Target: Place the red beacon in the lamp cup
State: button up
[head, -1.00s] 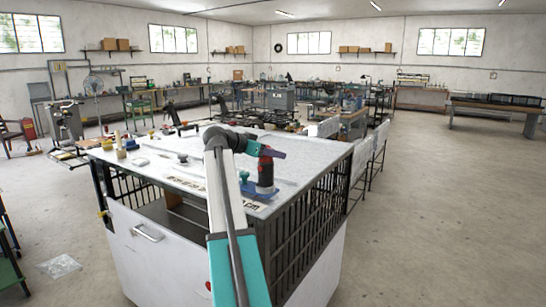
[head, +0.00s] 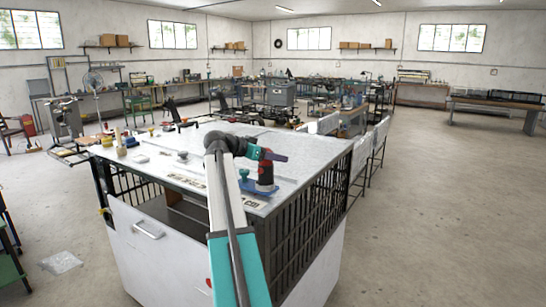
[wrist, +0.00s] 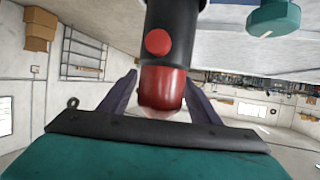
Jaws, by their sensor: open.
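The red beacon (head: 265,173) stands upright on the table (head: 215,165), in or on a blue base (head: 250,187) near the right edge; I cannot tell which. In the wrist view the beacon (wrist: 160,88) has a red dome, a black body and a red round button. My gripper (head: 278,156) is at the top of the beacon. In the wrist view my gripper (wrist: 160,78) is open, with one dark purple finger on each side of the red dome and gaps visible. I cannot make out the lamp cup with certainty.
A teal knob-like part (wrist: 275,18) stands beside the beacon in the wrist view. A white block (head: 140,158) and small items lie on the table's left side. Black bars (head: 300,225) close the table's right side. Open floor (head: 440,210) lies to the right.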

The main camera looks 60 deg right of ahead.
jog(key=shift+r, duration=0.1)
jog(key=shift+w+a+r+b, duration=0.1)
jog(key=shift+w+a+b, duration=0.15)
jog(key=shift+a, duration=0.3)
jog(key=b+v, duration=0.3)
jog(key=v, duration=0.7)
jog(key=shift+a+r+b, duration=0.3)
jog(key=shift+a+b, duration=0.05)
jog(key=shift+b, duration=0.05)
